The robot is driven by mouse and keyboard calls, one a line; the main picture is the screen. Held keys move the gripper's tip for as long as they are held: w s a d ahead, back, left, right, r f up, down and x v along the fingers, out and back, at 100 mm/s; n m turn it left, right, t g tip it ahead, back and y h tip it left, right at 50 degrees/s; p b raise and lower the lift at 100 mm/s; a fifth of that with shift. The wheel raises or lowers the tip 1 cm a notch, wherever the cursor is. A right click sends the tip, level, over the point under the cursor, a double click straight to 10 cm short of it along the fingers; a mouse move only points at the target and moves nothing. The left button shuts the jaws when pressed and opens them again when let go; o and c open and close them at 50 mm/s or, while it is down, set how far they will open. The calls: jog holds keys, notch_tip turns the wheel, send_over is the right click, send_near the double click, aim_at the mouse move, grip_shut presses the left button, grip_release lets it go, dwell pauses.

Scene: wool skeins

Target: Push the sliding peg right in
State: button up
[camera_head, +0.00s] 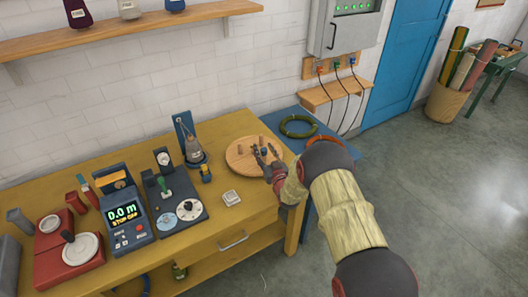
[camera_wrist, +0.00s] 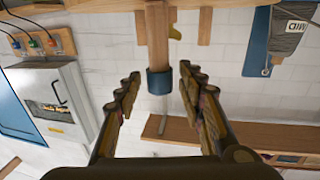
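A round wooden board (camera_head: 235,162) with several upright wooden pegs lies on the yellow table. One peg with a dark blue collar (camera_head: 264,152) stands at its right side. In the wrist view this wooden peg (camera_wrist: 157,40) shows upside down, with the blue collar (camera_wrist: 160,81) around it. I take it for the sliding peg. My gripper (camera_head: 266,156) is over the board's right part. In the wrist view my gripper (camera_wrist: 160,76) is open, with one finger on each side of the collar and visible gaps. Contact cannot be told. My fingers partly hide the peg in the head view.
A grey yarn cone (camera_head: 193,149) stands behind left of the board, and a small white square object (camera_head: 231,198) lies in front. A counter (camera_head: 127,217) reading 0.0 m stands further left. A green ring (camera_head: 298,126) lies on the blue table at right.

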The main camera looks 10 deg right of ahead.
grip_shut()
dwell(0.5)
dwell(0.4)
